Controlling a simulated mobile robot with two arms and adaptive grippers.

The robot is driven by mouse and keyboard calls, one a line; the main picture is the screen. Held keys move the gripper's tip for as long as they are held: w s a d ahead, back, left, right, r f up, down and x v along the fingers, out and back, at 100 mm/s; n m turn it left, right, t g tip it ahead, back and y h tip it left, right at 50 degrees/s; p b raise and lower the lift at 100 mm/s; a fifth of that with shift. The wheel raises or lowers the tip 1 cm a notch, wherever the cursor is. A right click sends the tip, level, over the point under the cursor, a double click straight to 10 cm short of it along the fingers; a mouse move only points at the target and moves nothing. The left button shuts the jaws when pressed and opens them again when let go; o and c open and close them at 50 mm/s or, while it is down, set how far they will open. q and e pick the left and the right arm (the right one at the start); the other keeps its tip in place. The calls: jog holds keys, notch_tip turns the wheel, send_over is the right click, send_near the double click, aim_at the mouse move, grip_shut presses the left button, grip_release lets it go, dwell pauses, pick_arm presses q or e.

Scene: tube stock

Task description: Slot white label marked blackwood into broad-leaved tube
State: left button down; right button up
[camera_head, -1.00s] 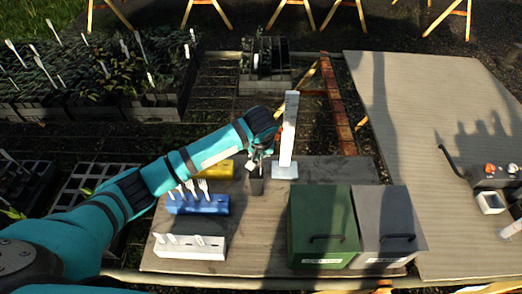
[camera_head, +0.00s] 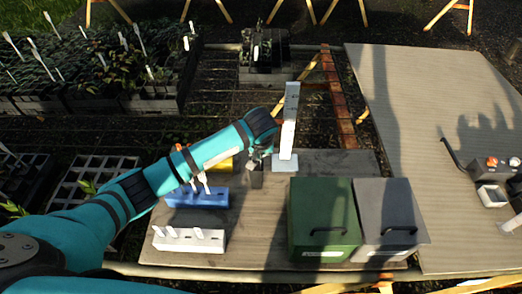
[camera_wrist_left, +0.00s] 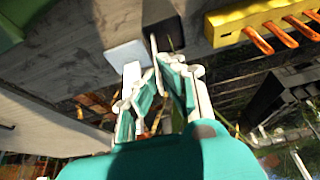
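My left gripper (camera_head: 256,158) is just above a small dark tube (camera_head: 256,181) standing on the wooden table. In the left wrist view its fingers (camera_wrist_left: 152,80) are close together around a thin white strip (camera_wrist_left: 154,52), which looks like the label. The strip's far end is at the mouth of the dark tube (camera_wrist_left: 166,35); I cannot tell how deep it sits. No writing on it is readable. Leaves on this tube are too small to make out. My right gripper is not in view.
A white post (camera_head: 289,125) stands close behind the tube. Green (camera_head: 322,225) and grey (camera_head: 385,215) lidded boxes stand front right. Planted crates (camera_head: 150,100) lie beyond.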

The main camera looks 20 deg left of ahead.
pick_arm(q)
jog(key=shift+f, duration=0.2)
dwell(0.3)
jog(key=c, duration=1.4)
grip_release()
jog(key=v, duration=1.2)
jog(key=shift+s+f, duration=0.1)
jog(key=shift+f, duration=0.05)
